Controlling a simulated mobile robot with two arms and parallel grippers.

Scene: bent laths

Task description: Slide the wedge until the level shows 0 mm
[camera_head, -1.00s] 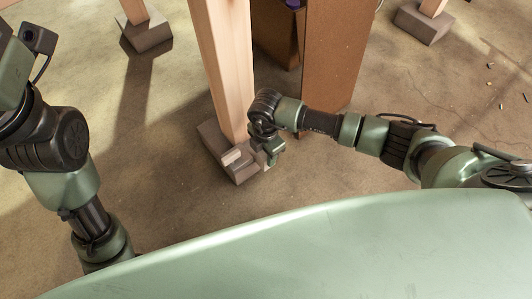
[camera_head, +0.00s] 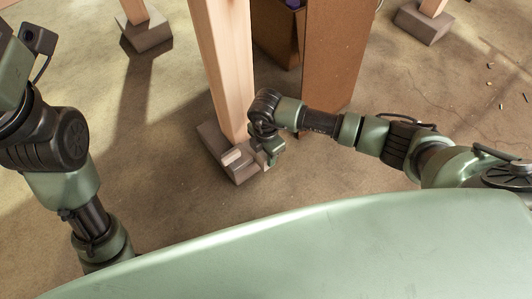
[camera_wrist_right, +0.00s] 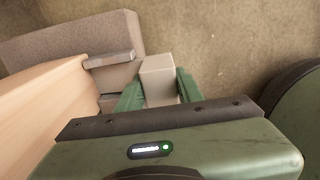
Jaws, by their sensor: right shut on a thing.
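A pale wooden post (camera_head: 222,70) stands on a grey-brown footing block (camera_head: 212,140). A small pale piece (camera_head: 231,157) shows at the post's foot. My right gripper (camera_head: 268,158) is low beside the foot, on its right. In the right wrist view the gripper's green fingers (camera_wrist_right: 158,92) are shut on a plain beige-grey block (camera_wrist_right: 158,72), which looks like the wedge. A thin grey piece (camera_wrist_right: 110,60) lies left of it, close to the post (camera_wrist_right: 45,110). My left arm shows at the left, its gripper out of view. I cannot make out a level or its reading.
A brown panel (camera_head: 335,60) stands behind my right arm, with a darker brown box-like thing (camera_head: 277,35) beside it. Other posts stand on blocks at the back left (camera_head: 148,33) and back right (camera_head: 424,24). The concrete floor in front is clear.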

